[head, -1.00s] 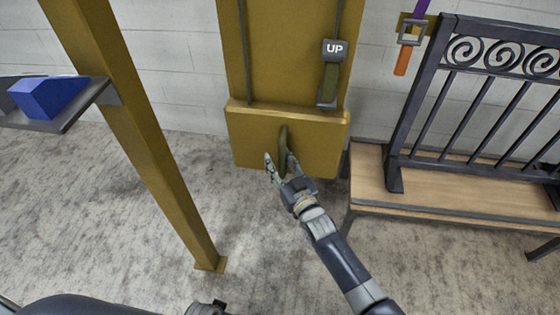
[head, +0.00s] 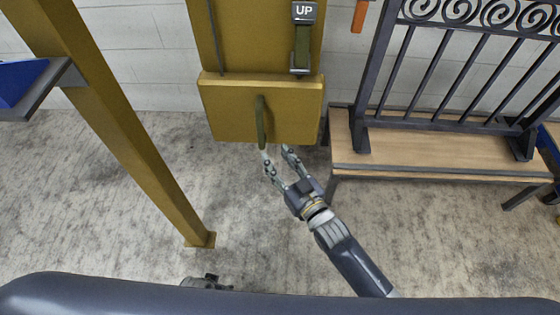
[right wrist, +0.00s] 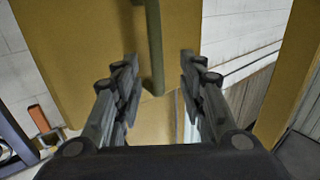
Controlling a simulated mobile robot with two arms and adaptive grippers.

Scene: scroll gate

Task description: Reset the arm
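My right gripper (head: 277,155) is open and empty, just below and in front of the green handle (head: 262,122) on the yellow box (head: 228,112). In the right wrist view the open fingers (right wrist: 158,72) stand apart, with the green handle (right wrist: 155,45) showing upright between and beyond them. A dark block marked UP (head: 304,13) hangs on the yellow panel above the box. My left gripper is not clearly seen; a small dark part of mine shows at the bottom of the head view, and its fingers are hidden.
A wooden bench (head: 440,165) carries a black scrollwork gate (head: 450,75) on the right. A yellow post (head: 125,140) stands on the left, near a grey shelf (head: 52,88) with a blue block (head: 18,78). The concrete floor between the post and the bench is clear.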

